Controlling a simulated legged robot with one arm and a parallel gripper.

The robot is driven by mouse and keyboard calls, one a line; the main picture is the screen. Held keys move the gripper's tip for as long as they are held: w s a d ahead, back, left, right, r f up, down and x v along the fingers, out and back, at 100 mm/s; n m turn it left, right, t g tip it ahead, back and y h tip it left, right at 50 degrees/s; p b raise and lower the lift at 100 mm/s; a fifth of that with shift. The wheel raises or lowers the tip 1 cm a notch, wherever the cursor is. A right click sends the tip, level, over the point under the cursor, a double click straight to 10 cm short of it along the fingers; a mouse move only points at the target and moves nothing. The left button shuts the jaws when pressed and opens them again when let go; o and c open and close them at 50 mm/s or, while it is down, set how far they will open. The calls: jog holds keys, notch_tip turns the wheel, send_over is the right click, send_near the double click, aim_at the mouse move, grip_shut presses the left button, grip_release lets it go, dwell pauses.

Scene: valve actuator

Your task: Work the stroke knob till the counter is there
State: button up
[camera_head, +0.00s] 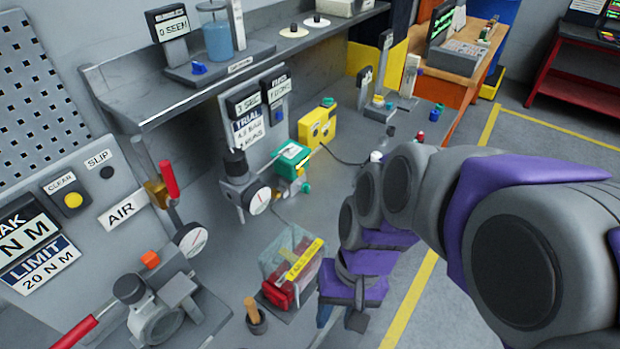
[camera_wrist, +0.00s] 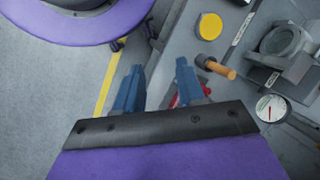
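No label that I can read names the stroke knob, so I cannot tell which knob it is. Candidates are a blue knob (camera_head: 199,69) on the shelf and a black knob (camera_head: 235,162) on a grey regulator with a gauge. Two small displays (camera_head: 243,103) sit above a TRIAL sign (camera_head: 248,127); another display (camera_head: 172,25) stands on the shelf. Their writing is hard to read, and I cannot tell which is the counter. My gripper (camera_wrist: 158,88) is open and empty, its blue fingers apart. In the head view it is low at the bench's front edge, away from both knobs.
A clear box with red contents (camera_head: 291,270) stands close left of my gripper. Floor at right is open.

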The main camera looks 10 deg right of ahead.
jog(key=w+a+m+y+p, duration=0.1)
jog(key=w+a+m+y, duration=0.25)
jog(key=w, duration=0.35)
jog(key=m+t+y+p, duration=0.3)
jog(key=m+t+p, duration=0.3)
jog(key=m+t, duration=1.1)
send_over(307, 188)
jog(key=s+d, duration=1.2)
jog(key=d, duration=0.1)
notch_tip(307, 188, down, 16)
jog(key=m+g, duration=0.5)
jog(key=b+x, duration=0.1)
jog(key=x, duration=1.6)
jog(key=shift+a, duration=0.1)
jog(key=shift+c, duration=0.2)
jog(key=shift+r, duration=0.1)
grip_shut()
